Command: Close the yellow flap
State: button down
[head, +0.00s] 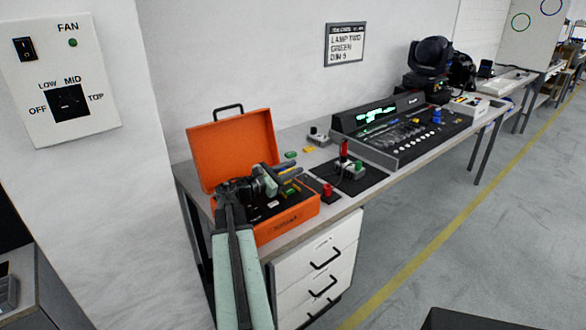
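I cannot make out a clear yellow flap. An orange case (285,229) stands on the near end of the bench, and its orange lid (232,150) stands open, leaning back toward the wall. The case holds a dark insert with small coloured parts, partly hidden by my arm. My gripper (292,172) is above the case, in front of the lid's right side, pointing right. Small yellow bits show close to it, too small to tell apart. Whether its fingers are open or shut does not show clearly.
The bench (328,216) carries a dark mat (372,178) with red and green connectors, small yellow and green pieces, and a lighting console (400,130). White drawers (310,262) are below. A fan switch panel (65,75) is on the left wall.

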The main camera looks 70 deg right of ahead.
jog(key=m, duration=0.1)
jog(key=s+m, duration=0.1)
jog(key=m, duration=0.1)
jog(key=a+m, duration=0.1)
jog(key=shift+s+f+m, duration=0.2)
jog(key=shift+s+m, duration=0.1)
jog(key=c, duration=1.4)
grip_release()
jog(key=shift+o, duration=0.2)
jog(key=shift+a, duration=0.1)
